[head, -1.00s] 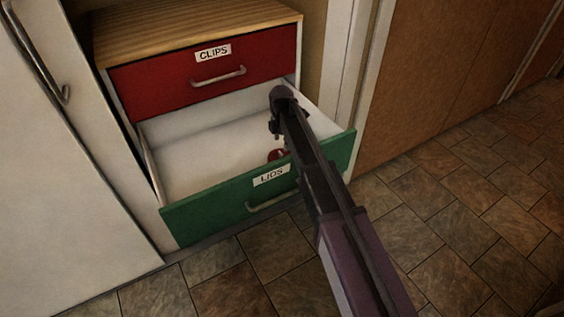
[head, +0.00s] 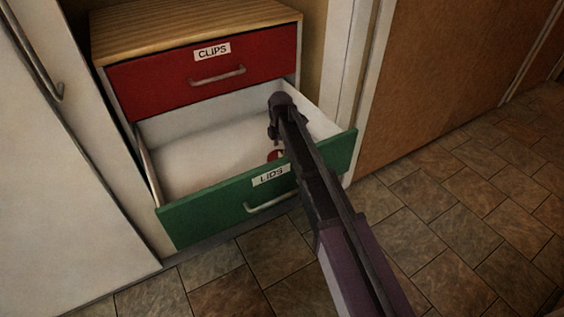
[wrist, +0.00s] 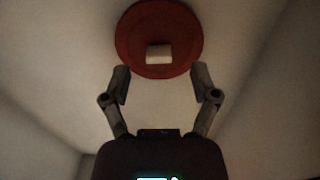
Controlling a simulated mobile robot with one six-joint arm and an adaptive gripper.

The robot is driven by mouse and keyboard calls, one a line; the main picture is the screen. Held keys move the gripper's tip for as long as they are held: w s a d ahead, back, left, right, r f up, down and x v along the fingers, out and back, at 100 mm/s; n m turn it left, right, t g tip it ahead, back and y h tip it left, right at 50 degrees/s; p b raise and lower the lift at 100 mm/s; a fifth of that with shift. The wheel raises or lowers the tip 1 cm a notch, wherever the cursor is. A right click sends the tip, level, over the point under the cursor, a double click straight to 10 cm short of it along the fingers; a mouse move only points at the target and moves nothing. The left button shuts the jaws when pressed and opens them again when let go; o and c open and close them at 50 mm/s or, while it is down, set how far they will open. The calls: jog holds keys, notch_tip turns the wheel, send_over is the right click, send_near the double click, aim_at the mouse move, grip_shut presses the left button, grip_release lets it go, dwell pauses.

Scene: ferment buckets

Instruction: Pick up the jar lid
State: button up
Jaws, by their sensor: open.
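The jar lid (wrist: 135,35) is a round red disc with a pale block-like knob in its middle. It lies on the white floor of the open drawer labelled LIDS (head: 185,160). In the head view the lid (head: 273,155) is mostly hidden behind my arm and the drawer front. My gripper (wrist: 160,75) is open and empty. In the wrist view its two fingertips are apart, just below the lid's near edge, with the knob lying between their lines. In the head view my gripper (head: 273,130) reaches down into the drawer; its fingers are small there.
The drawer's green front (head: 210,206) and side walls surround the lid. A shut red CLIPS drawer (head: 205,75) is above, under a wooden top (head: 190,22). A white door (head: 60,170) stands left, brown panels (head: 460,70) right. The tiled floor (head: 440,230) is clear.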

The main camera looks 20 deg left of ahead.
aim_at(280, 154)
jog(key=shift+f+b, duration=1.3)
jog(key=shift+f, duration=0.3)
jog(key=c, duration=0.9)
